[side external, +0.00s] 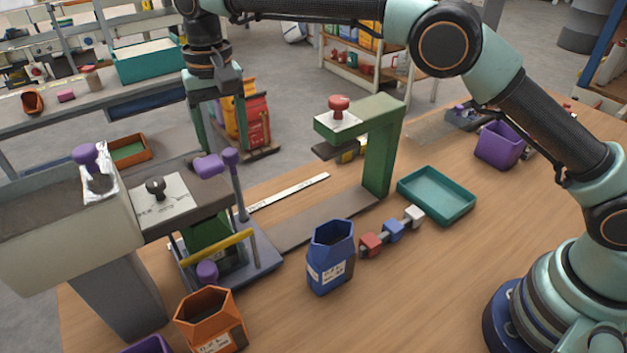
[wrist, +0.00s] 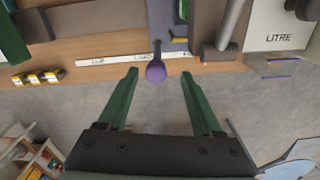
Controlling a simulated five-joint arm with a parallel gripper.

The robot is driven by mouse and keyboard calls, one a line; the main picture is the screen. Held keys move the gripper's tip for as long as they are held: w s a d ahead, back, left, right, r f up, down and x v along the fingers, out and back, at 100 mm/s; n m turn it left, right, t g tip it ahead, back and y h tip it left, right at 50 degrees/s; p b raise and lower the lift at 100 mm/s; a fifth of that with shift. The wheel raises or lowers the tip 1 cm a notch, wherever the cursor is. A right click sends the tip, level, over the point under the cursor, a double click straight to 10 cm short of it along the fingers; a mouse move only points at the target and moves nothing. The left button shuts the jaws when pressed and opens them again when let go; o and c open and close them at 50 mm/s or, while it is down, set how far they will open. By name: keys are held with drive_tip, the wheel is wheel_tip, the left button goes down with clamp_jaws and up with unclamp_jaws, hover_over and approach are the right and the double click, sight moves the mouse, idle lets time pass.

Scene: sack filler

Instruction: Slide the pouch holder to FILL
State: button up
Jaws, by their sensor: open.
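The pouch holder (side external: 262,262) is a grey-blue carriage under the filler spout at the left in the side view, partly hidden by a yellow bar (side external: 215,247). A purple post handle (side external: 232,158) rises at its rear side. In the wrist view, the purple knob (wrist: 156,70) shows in front of a label strip (wrist: 115,61) with small lettering that I cannot fully read. The strip also shows in the side view (side external: 290,191). My gripper (wrist: 158,80) is open and empty, with its green fingers on either side of the knob's line. In the side view, it (side external: 224,140) hangs above the handle.
A long grey track (side external: 320,220) leads right to a green post (side external: 380,150) with a red knob (side external: 339,105). A blue pouch (side external: 331,262), an orange pouch (side external: 210,322) and a teal tray (side external: 437,194) stand on the wooden table. The filler hopper (side external: 65,235) stands at left.

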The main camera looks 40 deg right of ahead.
wheel_tip(320, 180, up, 4)
drive_tip(key=shift+a+r, duration=0.1)
drive_tip(key=shift+r, duration=0.65)
drive_tip(key=shift+r, duration=0.15)
drive_tip(key=s+d+r+t, duration=0.1)
drive_tip(key=s+d+r, duration=0.15)
drive_tip(key=d, duration=0.35)
drive_tip(key=s+d+r+n+t, duration=0.1)
drive_tip(key=d+r, duration=0.3)
drive_tip(key=d, duration=0.2)
drive_tip(key=s+d+r+t, duration=0.1)
drive_tip(key=s+d+r, duration=0.15)
drive_tip(key=d, duration=0.25)
drive_tip(key=s+d+f+t, duration=0.1)
drive_tip(key=s+d+f, duration=0.3)
drive_tip(key=s, duration=0.3)
drive_tip(key=s+d+f+n+t, duration=0.1)
drive_tip(key=s+d+f, duration=0.4)
drive_tip(key=s+d, duration=0.2)
drive_tip(key=shift+s+f+t, duration=0.15)
drive_tip(key=shift+s+t, duration=0.15)
drive_tip(key=shift+s, duration=0.1)
